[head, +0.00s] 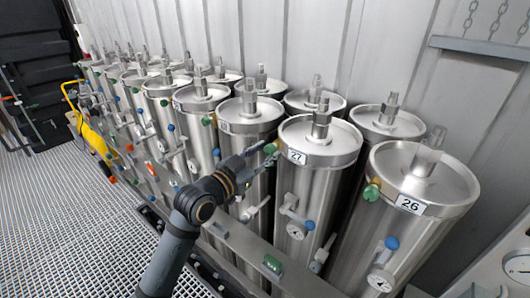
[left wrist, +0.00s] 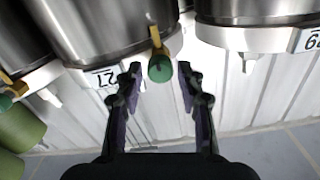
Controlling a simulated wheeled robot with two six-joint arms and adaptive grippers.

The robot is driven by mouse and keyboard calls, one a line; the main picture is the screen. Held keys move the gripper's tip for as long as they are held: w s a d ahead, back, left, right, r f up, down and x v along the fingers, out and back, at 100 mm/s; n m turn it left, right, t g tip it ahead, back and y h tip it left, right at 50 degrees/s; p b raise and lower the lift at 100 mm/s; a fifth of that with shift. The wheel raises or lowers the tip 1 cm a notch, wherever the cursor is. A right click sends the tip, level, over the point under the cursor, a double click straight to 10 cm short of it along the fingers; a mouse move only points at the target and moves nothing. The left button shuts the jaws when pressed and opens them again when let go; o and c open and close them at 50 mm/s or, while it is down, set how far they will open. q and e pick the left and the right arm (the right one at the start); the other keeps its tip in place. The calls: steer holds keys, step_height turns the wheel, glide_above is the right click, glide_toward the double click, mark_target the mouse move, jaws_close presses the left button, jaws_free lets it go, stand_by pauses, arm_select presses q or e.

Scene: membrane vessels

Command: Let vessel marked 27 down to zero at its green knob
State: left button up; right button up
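The vessel marked 27 (head: 318,185) is a tall steel cylinder with a white number label (head: 297,157). Its green knob (head: 270,148) sits at the rim, left of the label. My left gripper (head: 262,158) is at this knob. In the left wrist view the picture is upside down, and the green knob (left wrist: 160,68) lies between the tips of my open left gripper (left wrist: 158,80). A gap shows on both sides of the knob. My right gripper is not in view.
More steel vessels (head: 200,100) stand in rows to the left and behind. A metal rail (head: 250,250) runs in front. The grated floor (head: 70,220) is clear.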

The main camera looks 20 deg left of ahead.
arm_select(q)
steer(key=shift+w, duration=0.1)
steer(key=shift+c, duration=1.2)
steer(key=shift+w+f, duration=0.1)
steer(key=shift+c, duration=1)
jaws_close()
steer(key=shift+n+p, duration=1)
steer(key=shift+n, duration=0.2)
steer(key=shift+n+p, duration=0.7)
steer(key=shift+n, duration=0.2)
steer(key=n+p, duration=0.3)
steer(key=n, duration=0.1)
steer(key=n+p, duration=0.3)
steer(key=n, duration=0.1)
steer(key=n+p, duration=0.1)
steer(key=n, duration=0.2)
steer(key=shift+n+p, duration=0.35)
steer(key=shift+n, duration=2.65)
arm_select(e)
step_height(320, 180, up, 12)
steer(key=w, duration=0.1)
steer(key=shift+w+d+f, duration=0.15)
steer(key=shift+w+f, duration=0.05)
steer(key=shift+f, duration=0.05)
